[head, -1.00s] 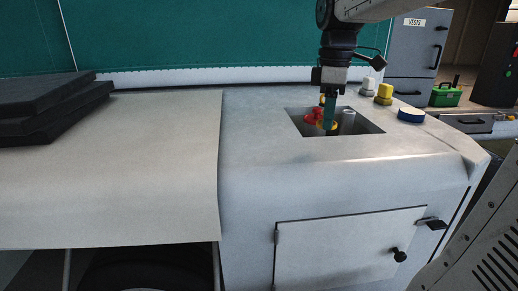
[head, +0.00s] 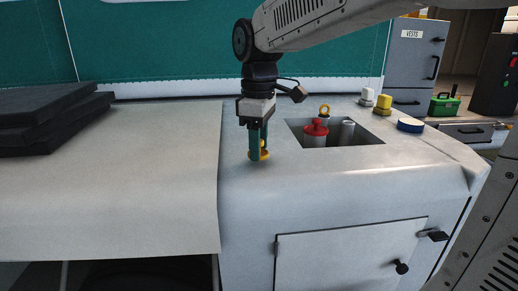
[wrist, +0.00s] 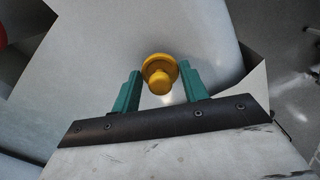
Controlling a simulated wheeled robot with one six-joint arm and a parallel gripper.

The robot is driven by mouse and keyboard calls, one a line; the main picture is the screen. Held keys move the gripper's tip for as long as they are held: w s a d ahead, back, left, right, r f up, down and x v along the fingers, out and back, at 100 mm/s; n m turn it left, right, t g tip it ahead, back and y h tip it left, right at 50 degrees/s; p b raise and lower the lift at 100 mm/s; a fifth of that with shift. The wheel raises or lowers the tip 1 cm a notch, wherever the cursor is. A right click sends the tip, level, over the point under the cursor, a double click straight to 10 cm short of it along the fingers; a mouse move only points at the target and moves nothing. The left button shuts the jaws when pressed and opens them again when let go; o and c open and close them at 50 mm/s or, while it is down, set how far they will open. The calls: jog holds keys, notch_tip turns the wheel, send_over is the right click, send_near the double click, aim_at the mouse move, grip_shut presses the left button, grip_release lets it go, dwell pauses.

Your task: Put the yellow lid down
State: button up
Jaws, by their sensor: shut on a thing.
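The yellow lid (head: 264,152), round with a knob, is at my gripper's fingertips. My gripper (head: 258,152) points down with its teal fingers shut on the lid. They are at or just above the white top surface, left of the square opening; I cannot tell whether the lid touches the surface. In the wrist view the lid (wrist: 158,68) sits between the two teal fingers of my gripper (wrist: 160,78), with its knob toward the camera.
The square opening (head: 372,135) holds a red-topped canister (head: 316,130), a yellow-ringed item (head: 324,111) and a grey cylinder (head: 347,130). A yellow-capped item (head: 384,103), a white one (head: 367,97) and a blue-rimmed disc (head: 410,125) stand right. Black slabs (head: 55,125) lie left.

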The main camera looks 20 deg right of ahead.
jog(key=shift+f, duration=0.8)
jog(key=shift+f, duration=0.1)
jog(key=o, duration=1)
jog(key=shift+c, duration=0.2)
notch_tip(320, 180, up, 12)
jog(key=shift+r, duration=0.1)
jog(key=s+d+f+m, duration=0.1)
jog(key=s+f+m, duration=0.4)
jog(key=s+f, duration=0.4)
jog(key=s+d+f+m+t, duration=0.1)
jog(key=s+f+m, duration=0.4)
jog(key=s, duration=0.8)
notch_tip(320, 180, down, 4)
jog(key=shift+d+r, duration=0.15)
jog(key=shift+d, duration=0.4)
